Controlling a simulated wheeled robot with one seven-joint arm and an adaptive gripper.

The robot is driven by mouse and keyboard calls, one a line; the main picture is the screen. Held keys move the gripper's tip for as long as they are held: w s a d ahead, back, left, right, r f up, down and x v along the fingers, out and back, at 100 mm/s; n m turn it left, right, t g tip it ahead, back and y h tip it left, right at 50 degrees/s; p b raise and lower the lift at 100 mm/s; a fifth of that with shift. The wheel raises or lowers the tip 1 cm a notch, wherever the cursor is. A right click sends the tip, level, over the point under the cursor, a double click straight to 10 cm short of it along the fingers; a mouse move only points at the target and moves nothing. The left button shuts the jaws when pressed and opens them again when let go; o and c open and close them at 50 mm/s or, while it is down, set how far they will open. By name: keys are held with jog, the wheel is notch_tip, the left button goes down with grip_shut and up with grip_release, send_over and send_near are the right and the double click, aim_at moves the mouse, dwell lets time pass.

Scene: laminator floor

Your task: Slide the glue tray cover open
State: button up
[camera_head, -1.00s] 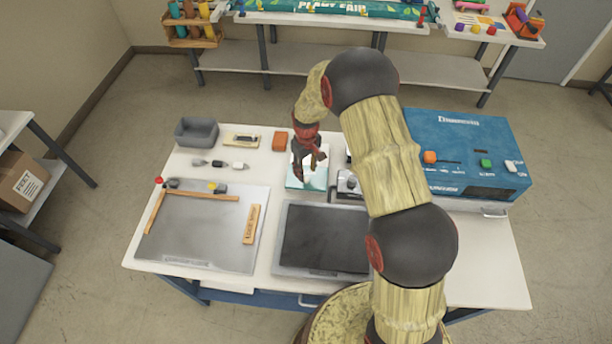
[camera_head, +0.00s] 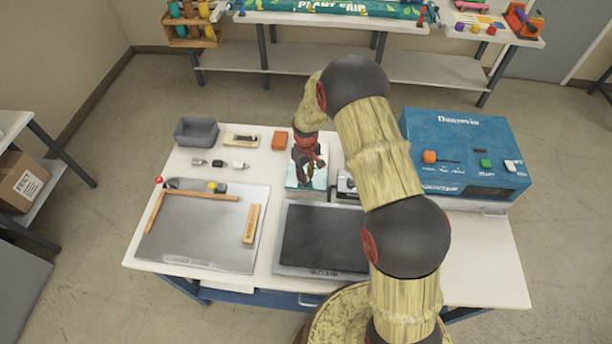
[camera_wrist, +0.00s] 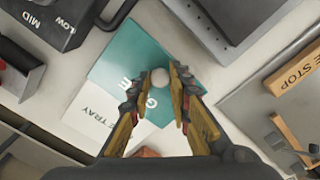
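The glue tray (camera_wrist: 97,121) lies flat on the workbench, with a white lettered part and a teal lettered cover (camera_wrist: 130,50) in the wrist view. In the head view the tray (camera_head: 292,183) is partly hidden by my gripper (camera_head: 307,172). A pale round knob (camera_wrist: 159,77) stands on the cover. My gripper (camera_wrist: 160,80) points down over the cover, its two fingers close on either side of the knob and seeming to touch it.
A dark vacuum plate (camera_head: 325,240) lies in front of the tray, and a metal board with wooden stops (camera_head: 205,235) is at left. An orange block (camera_head: 280,140) sits behind. The blue laminator (camera_head: 465,155) stands at right, with a small grey device (camera_head: 347,185) close beside the tray.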

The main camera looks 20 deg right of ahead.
grip_shut()
dwell(0.4)
jog(key=w+d+b, duration=0.1)
jog(key=w, duration=0.2)
jog(key=w+d+b, duration=0.1)
jog(key=w+d, duration=0.1)
jog(key=w, duration=0.2)
jog(key=w+d+b, duration=0.1)
jog(key=w+b, duration=0.1)
jog(key=w, duration=0.2)
jog(key=shift+d+f, duration=0.1)
jog(key=shift+d, duration=0.15)
jog(key=shift+w+d, duration=0.1)
jog(key=shift+w, duration=0.15)
jog(key=o, duration=0.6)
grip_release()
jog(key=shift+c, duration=0.2)
